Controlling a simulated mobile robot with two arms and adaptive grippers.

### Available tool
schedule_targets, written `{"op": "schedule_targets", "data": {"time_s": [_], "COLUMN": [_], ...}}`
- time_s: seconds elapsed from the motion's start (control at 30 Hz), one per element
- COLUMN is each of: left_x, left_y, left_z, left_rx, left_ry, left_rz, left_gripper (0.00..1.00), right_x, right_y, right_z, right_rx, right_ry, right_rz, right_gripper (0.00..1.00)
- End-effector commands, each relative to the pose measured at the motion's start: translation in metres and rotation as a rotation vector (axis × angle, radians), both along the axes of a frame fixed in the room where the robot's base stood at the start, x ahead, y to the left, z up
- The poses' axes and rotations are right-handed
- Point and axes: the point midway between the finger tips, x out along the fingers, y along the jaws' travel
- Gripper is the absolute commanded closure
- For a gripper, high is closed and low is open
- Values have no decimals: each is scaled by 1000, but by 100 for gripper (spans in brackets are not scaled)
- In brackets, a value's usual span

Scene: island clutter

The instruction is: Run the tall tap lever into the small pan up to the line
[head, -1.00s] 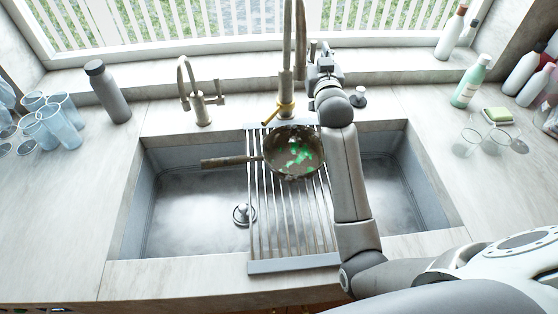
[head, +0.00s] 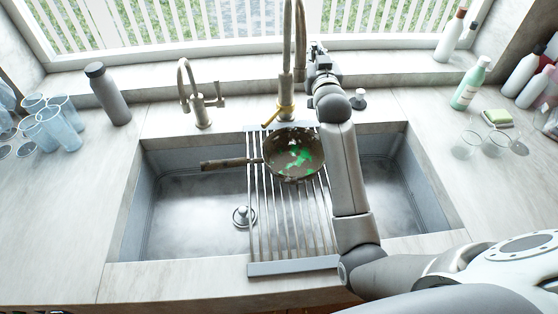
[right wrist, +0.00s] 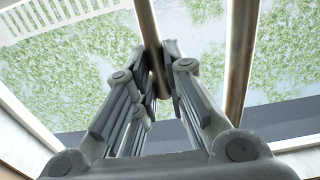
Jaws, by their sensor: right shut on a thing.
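I cannot make out a fill line or a water stream. My right gripper (head: 314,48) is just right of the tall tap. A second bronze pipe (right wrist: 239,60) stands to the right. My left gripper is out of view.
The slatted rack (head: 290,267) spans the sink (head: 180,225). A smaller tap (head: 202,110) stands left of the tall one. Glasses (head: 62,120) and a grey bottle (head: 108,95) are at left; bottles (head: 468,85), a sponge (head: 497,117) and glasses (head: 497,143) at right.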

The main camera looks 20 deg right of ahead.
Motion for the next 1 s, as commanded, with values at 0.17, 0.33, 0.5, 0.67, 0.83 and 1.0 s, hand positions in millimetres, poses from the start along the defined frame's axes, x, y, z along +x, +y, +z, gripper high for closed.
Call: {"op": "schedule_targets", "data": {"time_s": [0.17,0.33,0.5,0.67,0.83,1.0], "left_x": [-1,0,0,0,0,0], "left_y": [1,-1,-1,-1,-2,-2], "left_z": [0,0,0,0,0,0], "left_rx": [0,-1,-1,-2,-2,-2], "left_ry": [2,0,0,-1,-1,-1], "left_rz": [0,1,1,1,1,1], "left_gripper": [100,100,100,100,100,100], "right_x": [-5,-1,0,-6,-12,-14], "right_y": [1,0,0,1,3,3], "right_z": [-3,1,-1,-4,-5,-4], "right_rx": [-15,-8,0,-17,-36,-43], "right_ry": [-59,-36,-6,-70,-149,-172], "right_rz": [-1,-1,-1,-2,-1,-2], "right_gripper": [100,100,100,100,100,100]}}
